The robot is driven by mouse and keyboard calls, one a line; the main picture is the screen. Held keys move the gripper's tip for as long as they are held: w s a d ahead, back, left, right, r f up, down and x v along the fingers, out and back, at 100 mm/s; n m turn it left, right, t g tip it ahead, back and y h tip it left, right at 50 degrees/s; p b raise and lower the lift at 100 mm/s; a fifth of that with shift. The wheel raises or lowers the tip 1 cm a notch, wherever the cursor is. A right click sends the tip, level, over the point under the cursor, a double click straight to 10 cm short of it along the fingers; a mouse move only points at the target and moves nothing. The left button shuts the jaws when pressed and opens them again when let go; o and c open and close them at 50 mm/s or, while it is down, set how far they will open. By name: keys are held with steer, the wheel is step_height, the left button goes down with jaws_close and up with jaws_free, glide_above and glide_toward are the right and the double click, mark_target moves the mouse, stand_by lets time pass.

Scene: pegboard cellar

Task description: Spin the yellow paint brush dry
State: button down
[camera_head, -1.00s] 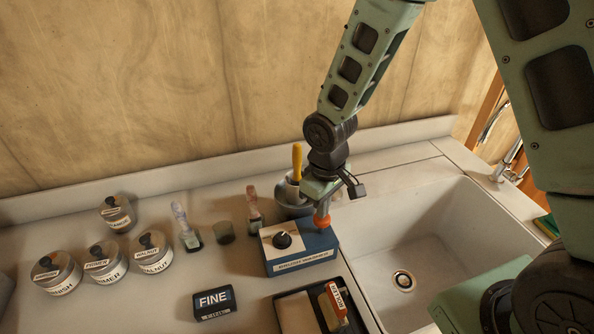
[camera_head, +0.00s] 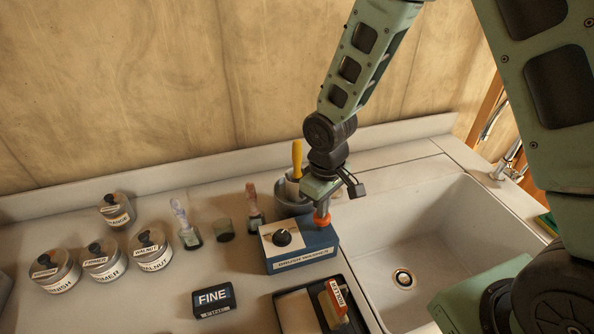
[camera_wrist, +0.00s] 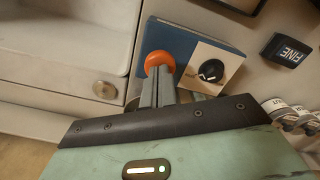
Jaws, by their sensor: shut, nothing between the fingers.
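The yellow paint brush (camera_head: 297,160) stands handle up in a grey pot behind the brush washer, partly hidden by my arm. The brush washer (camera_head: 299,262) is a blue box with a white panel and a black knob (camera_head: 282,238); the knob also shows in the wrist view (camera_wrist: 211,70). An orange button (camera_wrist: 159,61) sits on the blue part of the washer. My gripper (camera_head: 322,213) is shut and empty, fingers pointing down at the orange button. The fingertips (camera_wrist: 160,72) appear at the button; whether they press it I cannot tell.
Several lidded tins (camera_head: 102,260) stand at the left. Two other brushes (camera_head: 186,225) and a small dark cup (camera_head: 224,230) stand left of the washer. A block marked FINE (camera_head: 213,300) and a black tray (camera_head: 352,305) lie in front. The sink (camera_head: 430,235) is at right.

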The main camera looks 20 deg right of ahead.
steer(key=shift+f+b, duration=0.95)
steer(key=shift+f, duration=0.45)
steer(key=shift+r+p, duration=1.5)
steer(key=shift+r, duration=0.4)
step_height(320, 180, up, 6)
steer(key=p, duration=0.5)
